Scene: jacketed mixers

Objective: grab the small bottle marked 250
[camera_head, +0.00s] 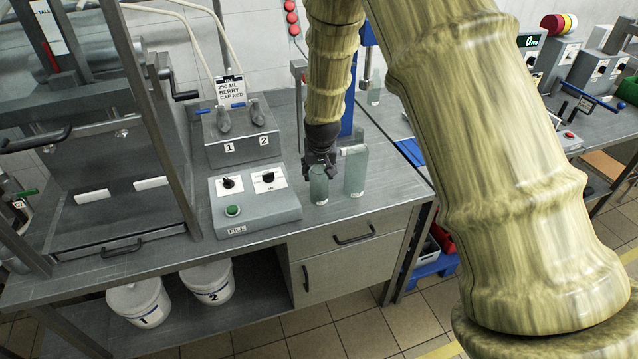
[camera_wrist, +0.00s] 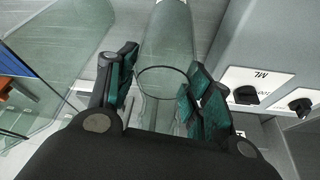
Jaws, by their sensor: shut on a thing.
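A small greenish clear bottle (camera_head: 319,188) stands upright on the steel bench, right of the fill control box. My gripper (camera_head: 319,160) is around its upper part from above. In the wrist view the gripper (camera_wrist: 160,88) has its two fingers on either side of the bottle (camera_wrist: 165,45), shut on it. A taller clear bottle (camera_head: 355,172) stands just to the right; a large clear shape at the left of the wrist view (camera_wrist: 60,50) looks like it. I cannot read a 250 mark on the held bottle.
The control box (camera_head: 255,207) with knobs and a green button is close on the left. Behind it is a two-nozzle filler (camera_head: 240,140) with a sign reading 250 ML. A blue post (camera_head: 352,100) stands behind. The bench edge is in front.

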